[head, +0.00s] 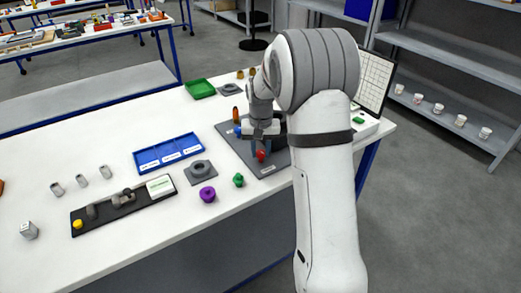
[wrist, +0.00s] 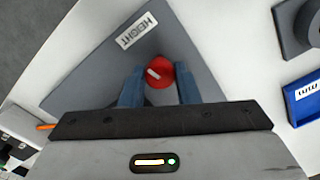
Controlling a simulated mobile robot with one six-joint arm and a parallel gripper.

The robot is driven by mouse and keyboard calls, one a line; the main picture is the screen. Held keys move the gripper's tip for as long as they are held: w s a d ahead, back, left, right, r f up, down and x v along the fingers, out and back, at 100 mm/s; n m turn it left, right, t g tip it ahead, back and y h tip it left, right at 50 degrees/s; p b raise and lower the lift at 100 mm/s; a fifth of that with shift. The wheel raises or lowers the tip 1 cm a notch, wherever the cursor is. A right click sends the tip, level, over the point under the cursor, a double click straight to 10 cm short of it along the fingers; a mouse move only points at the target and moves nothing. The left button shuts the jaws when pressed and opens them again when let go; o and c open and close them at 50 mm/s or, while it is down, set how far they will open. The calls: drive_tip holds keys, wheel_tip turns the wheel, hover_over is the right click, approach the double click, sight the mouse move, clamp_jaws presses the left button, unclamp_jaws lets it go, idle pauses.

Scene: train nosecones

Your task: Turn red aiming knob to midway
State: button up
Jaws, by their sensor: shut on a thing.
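The red knob (wrist: 163,72) stands on a dark grey panel (wrist: 85,82) beside a white label that reads HEIGHT (wrist: 136,30). A short white pointer mark shows slantwise on the knob's face. My gripper (wrist: 160,80) has its two blue fingers on either side of the knob and is shut on it. In the head view the red knob (head: 261,156) shows at the front of the panel, below my gripper (head: 262,145). My arm hides part of the panel there.
A blue tray (head: 168,165), a grey ringed part (head: 201,168), a purple knob (head: 207,194) and a green knob (head: 238,180) lie left of the panel. An orange handle (head: 236,114) stands near its back. A monitor (head: 375,80) is behind my arm.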

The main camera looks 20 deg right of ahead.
sight(261, 152)
drive_tip(key=shift+m, duration=1.1)
drive_tip(key=o, duration=1)
drive_tip(key=shift+c, duration=0.2)
drive_tip(key=shift+r, duration=0.1)
wheel_tip(261, 152, up, 7)
drive_tip(key=shift+r, duration=0.35)
